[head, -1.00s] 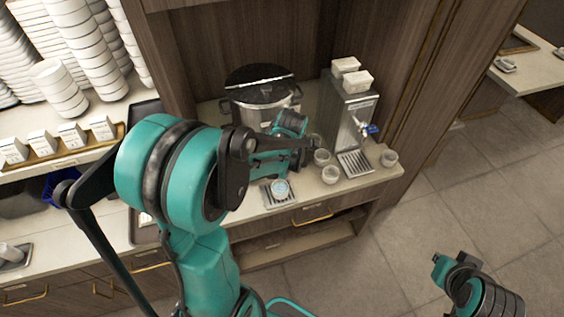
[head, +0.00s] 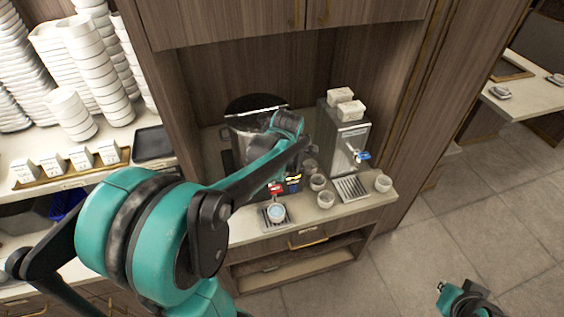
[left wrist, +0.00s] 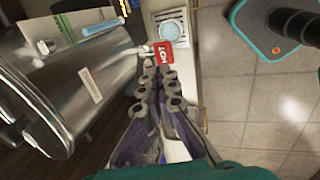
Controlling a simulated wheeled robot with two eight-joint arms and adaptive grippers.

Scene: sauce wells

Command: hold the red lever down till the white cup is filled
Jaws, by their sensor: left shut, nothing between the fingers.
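The red lever (head: 277,188), marked HOT, shows beside my left forearm in the head view. In the left wrist view the lever (left wrist: 165,52) is just beyond the fingertips of my left gripper (left wrist: 158,68). These fingers are shut and empty; I cannot tell whether they touch the lever. The white cup (head: 276,212) stands upright on a small drip tray (head: 286,224) below the lever. In the left wrist view the cup (left wrist: 172,32) shows a pale blue round top; its fill level is unclear. My right gripper (head: 442,287) is low at the right, away from the counter.
The steel urn (head: 245,135) stands behind my left forearm. A steel dispenser (head: 341,138) with a blue lever (head: 362,155) is to its right. Stacked white dishes (head: 72,112) are at left.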

